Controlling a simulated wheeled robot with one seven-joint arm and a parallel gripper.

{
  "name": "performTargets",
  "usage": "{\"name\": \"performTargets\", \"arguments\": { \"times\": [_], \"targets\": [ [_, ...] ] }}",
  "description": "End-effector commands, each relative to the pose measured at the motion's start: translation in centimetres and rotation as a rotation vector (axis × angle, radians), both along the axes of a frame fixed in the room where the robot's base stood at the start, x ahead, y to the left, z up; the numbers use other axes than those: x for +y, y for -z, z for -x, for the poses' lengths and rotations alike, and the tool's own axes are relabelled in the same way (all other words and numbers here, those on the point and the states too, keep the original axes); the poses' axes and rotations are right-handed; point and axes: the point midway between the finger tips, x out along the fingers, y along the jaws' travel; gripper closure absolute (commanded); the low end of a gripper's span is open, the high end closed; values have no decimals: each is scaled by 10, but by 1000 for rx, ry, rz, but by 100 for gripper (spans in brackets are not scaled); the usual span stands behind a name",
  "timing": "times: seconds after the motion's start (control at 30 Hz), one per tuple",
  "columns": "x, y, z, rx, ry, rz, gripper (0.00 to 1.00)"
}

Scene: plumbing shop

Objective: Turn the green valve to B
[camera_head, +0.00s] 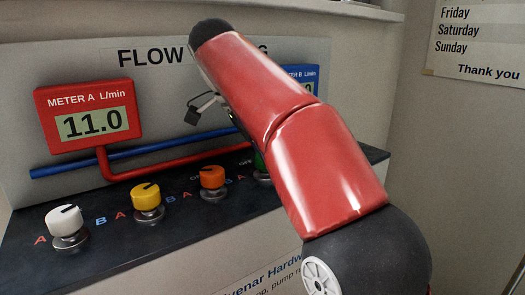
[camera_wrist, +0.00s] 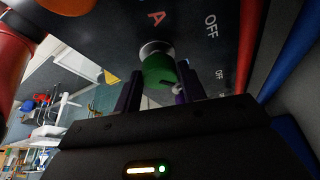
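The green valve (camera_wrist: 158,72) shows in the wrist view as a round knob on a metal base, with a red A on the dark panel beside it. Its pointer direction is not clear. In the head view only a sliver of the green valve (camera_head: 261,166) shows; my arm hides the rest. My gripper (camera_wrist: 157,88) has its two dark fingers apart, one on each side of the knob. I see no clear contact with it. In the head view my arm hides the gripper. The B mark for this valve is not readable.
White (camera_head: 67,224), yellow (camera_head: 147,198) and orange (camera_head: 213,179) valves stand left along the dark counter (camera_head: 110,245). Red meter A (camera_head: 88,116) reads 11.0. Blue meter B (camera_head: 304,73) is mostly hidden by my arm. Red and blue pipes (camera_head: 178,158) run behind the valves.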

Motion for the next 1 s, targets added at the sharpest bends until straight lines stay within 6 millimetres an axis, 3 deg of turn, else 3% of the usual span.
{"name": "performTargets", "arguments": {
  "times": [0.13,0.67,0.83,1.0],
  "targets": [
    [0,0,0,0,-1,0,41],
    [0,0,0,1,-21,0,41],
    [-2,-1,2,0,-160,0,41],
    [-3,-1,4,-1,-406,1,41]
  ]
}}
